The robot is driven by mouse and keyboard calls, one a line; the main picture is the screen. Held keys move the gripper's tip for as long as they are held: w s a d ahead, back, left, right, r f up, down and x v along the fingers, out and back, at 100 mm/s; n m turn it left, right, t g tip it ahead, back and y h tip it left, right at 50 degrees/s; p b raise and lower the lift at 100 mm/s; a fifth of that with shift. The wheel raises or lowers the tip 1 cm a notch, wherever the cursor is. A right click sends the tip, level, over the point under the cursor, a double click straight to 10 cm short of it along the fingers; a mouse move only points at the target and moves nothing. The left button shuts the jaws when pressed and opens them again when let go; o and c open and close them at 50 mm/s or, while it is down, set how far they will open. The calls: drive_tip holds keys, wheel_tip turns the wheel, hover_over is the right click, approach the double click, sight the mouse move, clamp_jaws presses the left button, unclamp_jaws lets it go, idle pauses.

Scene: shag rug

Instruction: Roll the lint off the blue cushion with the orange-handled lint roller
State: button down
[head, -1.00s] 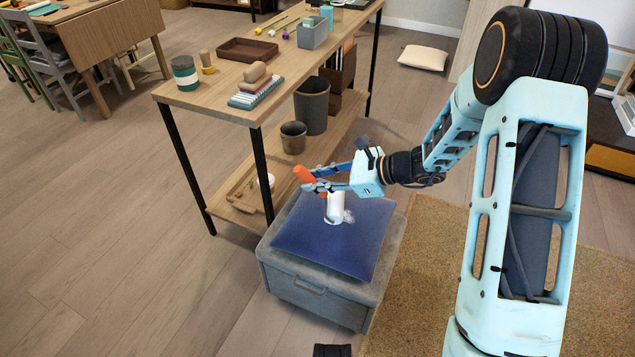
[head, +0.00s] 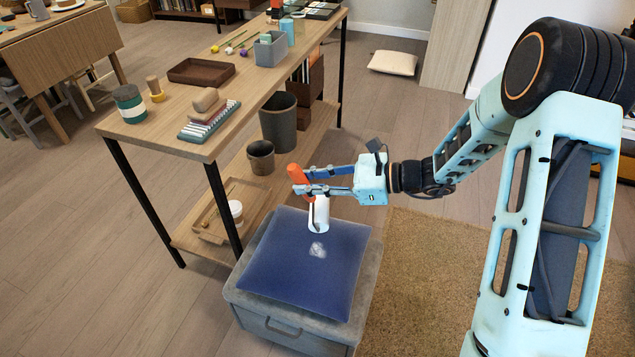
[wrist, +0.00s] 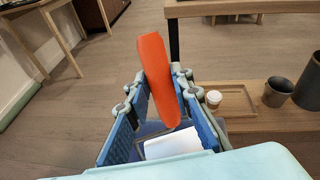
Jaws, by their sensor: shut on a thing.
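The blue cushion (head: 300,277) lies on a grey storage box (head: 370,290). A pale clump of lint (head: 318,250) shows on the cushion's upper middle. My gripper (head: 302,181) is shut on the orange handle of the lint roller (head: 295,174). The roller's white cylinder (head: 320,213) hangs below the fingers, over the cushion's far edge, behind the lint in the head view. I cannot tell whether the cylinder touches the cushion. In the wrist view, the orange handle (wrist: 160,75) stands between the blue finger pads, with the white cylinder (wrist: 173,143) below.
A wooden workbench (head: 160,139) with black legs stands close to the left of the cushion. Its lower shelf holds two bins (head: 278,122) and a wooden tray with a cup (head: 236,210). A tan rug (head: 440,270) lies at the right. Open floor is at the left.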

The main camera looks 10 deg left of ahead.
sight(314, 196)
drive_tip(key=shift+w+d, duration=0.1)
drive_tip(key=shift+w, duration=0.05)
drive_tip(key=shift+f+b, duration=2)
drive_tip(key=shift+f, duration=0.35)
